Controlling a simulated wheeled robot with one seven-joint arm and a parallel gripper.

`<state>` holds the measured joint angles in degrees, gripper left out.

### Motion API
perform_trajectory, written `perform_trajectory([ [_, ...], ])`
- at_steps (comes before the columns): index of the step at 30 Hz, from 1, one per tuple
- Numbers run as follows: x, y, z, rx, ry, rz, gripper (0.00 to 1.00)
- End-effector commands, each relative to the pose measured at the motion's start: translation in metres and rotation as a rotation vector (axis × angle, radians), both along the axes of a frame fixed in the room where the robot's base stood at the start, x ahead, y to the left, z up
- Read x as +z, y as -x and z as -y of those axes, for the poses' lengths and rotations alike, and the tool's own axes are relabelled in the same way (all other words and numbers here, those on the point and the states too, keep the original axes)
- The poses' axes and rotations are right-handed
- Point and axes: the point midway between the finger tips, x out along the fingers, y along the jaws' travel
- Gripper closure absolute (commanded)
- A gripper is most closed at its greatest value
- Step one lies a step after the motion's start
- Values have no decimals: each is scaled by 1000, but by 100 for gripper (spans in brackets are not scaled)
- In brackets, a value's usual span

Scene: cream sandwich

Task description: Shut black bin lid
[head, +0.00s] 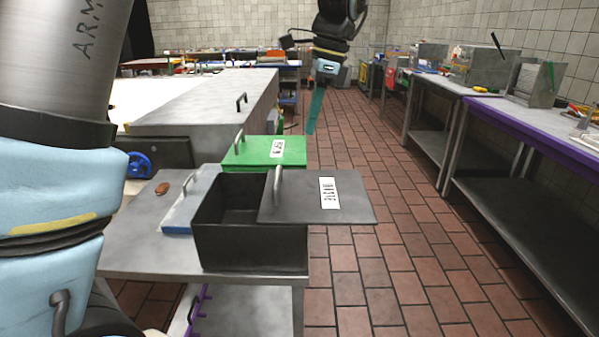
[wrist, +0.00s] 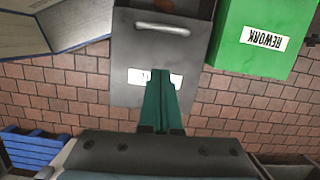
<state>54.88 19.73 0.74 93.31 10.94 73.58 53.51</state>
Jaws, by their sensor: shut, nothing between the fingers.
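The black bin (head: 250,246) stands at the near right of the grey table, with its left part open to view. Its dark lid (head: 348,208) is slid to the right and overhangs the bin and the table edge. The lid has a bar handle (head: 277,186) at its left end and a white label. My gripper (head: 310,131) hangs with teal fingers pointing down, beyond the lid and right of the table. In the wrist view the shut, empty fingers (wrist: 161,82) cover part of the label on the lid (wrist: 125,88). I cannot tell any contact.
A closed green bin (head: 292,156) stands just behind the black bin; its REWORK lid (wrist: 247,50) is right of the dark lid in the wrist view. A brown item (head: 162,188) lies on the table (head: 140,255). Brick floor right of the table is clear, up to the purple-edged benches (head: 540,122).

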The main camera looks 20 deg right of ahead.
Motion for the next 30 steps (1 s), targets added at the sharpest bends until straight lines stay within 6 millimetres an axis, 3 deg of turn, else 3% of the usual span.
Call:
perform_trajectory([
  [3,3,6,11,-56,-16,-3,100],
  [8,-10,6,8,-62,-20,-6,100],
  [21,-94,-2,-11,-59,-21,-7,100],
  [30,-99,-18,-43,-58,-16,-4,100],
])
